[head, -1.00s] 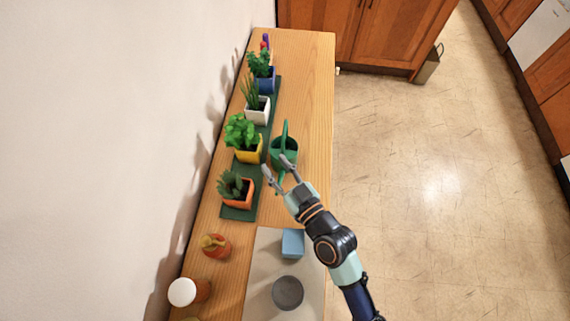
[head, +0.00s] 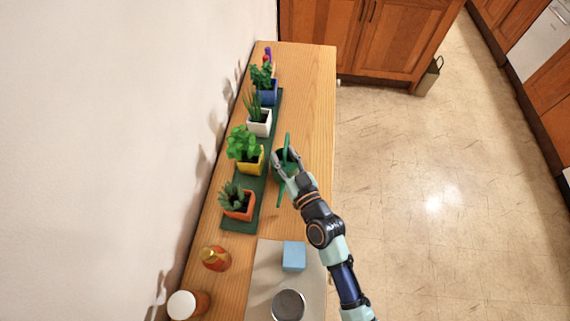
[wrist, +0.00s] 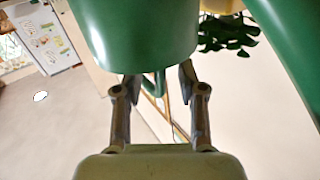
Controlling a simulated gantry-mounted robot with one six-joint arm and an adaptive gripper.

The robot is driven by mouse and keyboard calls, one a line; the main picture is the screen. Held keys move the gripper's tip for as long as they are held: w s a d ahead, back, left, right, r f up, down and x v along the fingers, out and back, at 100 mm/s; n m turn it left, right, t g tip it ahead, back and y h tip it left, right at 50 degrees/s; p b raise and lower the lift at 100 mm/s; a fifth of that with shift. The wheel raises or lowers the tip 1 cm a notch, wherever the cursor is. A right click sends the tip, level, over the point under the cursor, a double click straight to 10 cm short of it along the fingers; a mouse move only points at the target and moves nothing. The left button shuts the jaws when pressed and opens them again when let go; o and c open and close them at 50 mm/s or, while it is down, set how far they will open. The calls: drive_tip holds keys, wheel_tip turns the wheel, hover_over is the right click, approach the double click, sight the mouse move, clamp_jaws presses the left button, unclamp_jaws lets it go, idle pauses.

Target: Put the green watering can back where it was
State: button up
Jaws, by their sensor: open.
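The green watering can (head: 283,158) stands on the wooden counter, just right of the row of potted plants. Its handle points to the far end and its thin spout toward the near end. My gripper (head: 285,162) is open at the can, with its fingers spread near the can body, which it partly hides. In the wrist view the green can body (wrist: 140,38) fills the upper middle, just beyond the open fingertips of my gripper (wrist: 158,75). I cannot tell whether the fingers touch it.
A dark green strip (head: 243,223) holds several potted plants, including the orange pot (head: 240,207) and yellow pot (head: 251,164). A blue block (head: 294,256) and grey round object (head: 288,305) sit on a pale mat (head: 262,272). The counter (head: 312,90) is clear beyond the can.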

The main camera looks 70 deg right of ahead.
clamp_jaws()
idle(0.6)
